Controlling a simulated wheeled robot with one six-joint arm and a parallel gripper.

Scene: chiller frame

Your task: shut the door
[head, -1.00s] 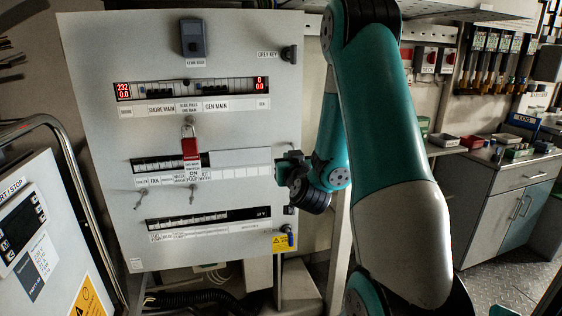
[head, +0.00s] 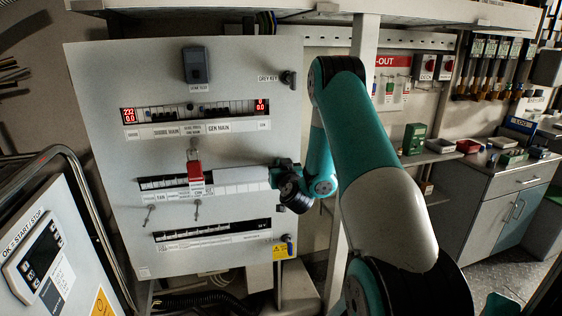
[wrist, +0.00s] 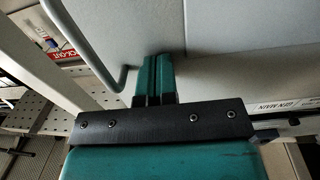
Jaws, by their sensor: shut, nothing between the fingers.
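The door looks to be the large grey panel (head: 235,120) in the head view, with meter rows, switches and labels on its face. I cannot tell for certain whether it stands ajar. My gripper (wrist: 157,72) is shut and empty in the wrist view. Its teal fingertips are at a plain grey surface, close to a seam; I cannot tell whether they touch. A bent grey bar (wrist: 112,65) is just left of the fingers.
A red padlock (head: 194,172) hangs on the panel. A white post (head: 362,45) stands right of the panel. A control cabinet (head: 50,250) with a curved rail (head: 75,165) is at the left. A workbench (head: 500,190) with small boxes is at the right.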

